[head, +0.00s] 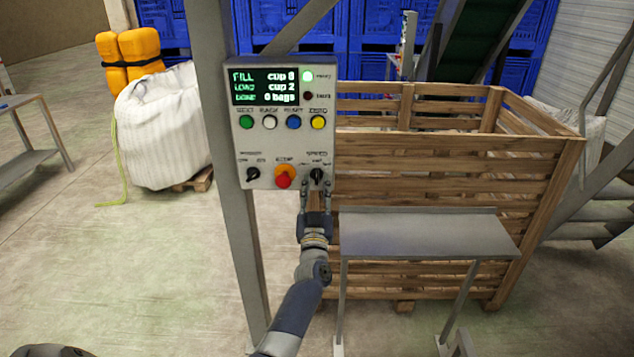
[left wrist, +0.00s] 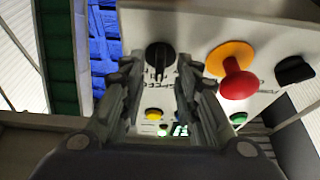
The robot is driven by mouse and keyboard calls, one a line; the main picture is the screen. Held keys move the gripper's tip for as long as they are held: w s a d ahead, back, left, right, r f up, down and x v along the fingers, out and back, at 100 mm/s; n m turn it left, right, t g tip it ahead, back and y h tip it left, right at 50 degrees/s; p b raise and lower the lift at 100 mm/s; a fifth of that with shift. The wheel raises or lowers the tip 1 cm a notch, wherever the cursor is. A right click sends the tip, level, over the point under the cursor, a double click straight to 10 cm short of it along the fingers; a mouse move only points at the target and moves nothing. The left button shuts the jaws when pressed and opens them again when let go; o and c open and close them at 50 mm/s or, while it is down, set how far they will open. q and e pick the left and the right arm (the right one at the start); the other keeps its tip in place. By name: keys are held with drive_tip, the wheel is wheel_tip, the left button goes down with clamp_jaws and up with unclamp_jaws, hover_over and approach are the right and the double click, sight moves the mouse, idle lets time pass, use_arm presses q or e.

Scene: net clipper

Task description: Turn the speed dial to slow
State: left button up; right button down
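The speed dial (head: 317,174) is a black knob at the lower right of the grey control panel (head: 268,152). It also shows as a black round knob (left wrist: 160,54) in the left wrist view, where the panel appears upside down. The small labels around it are too blurred to read surely, and its exact setting is unclear. My left gripper (head: 316,187) is just below and in front of the dial, fingers pointing up at it. In the left wrist view, its open fingers (left wrist: 158,70) stand either side of the dial with gaps visible. My right gripper is not in view.
A red button on an orange base (head: 284,176) sits left of the dial, close to my fingers. Another black knob (head: 253,174) lies farther left. A grey shelf (head: 425,236) stands right of my arm, before a wooden crate (head: 550,190). A post (head: 232,220) runs down the panel's left side.

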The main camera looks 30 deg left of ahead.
use_arm(q)
drive_tip(key=shift+w+a+r, duration=0.25)
drive_tip(key=shift+w+a, duration=0.05)
drive_tip(key=shift+w, duration=0.2)
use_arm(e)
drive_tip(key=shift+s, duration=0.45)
use_arm(q)
clamp_jaws()
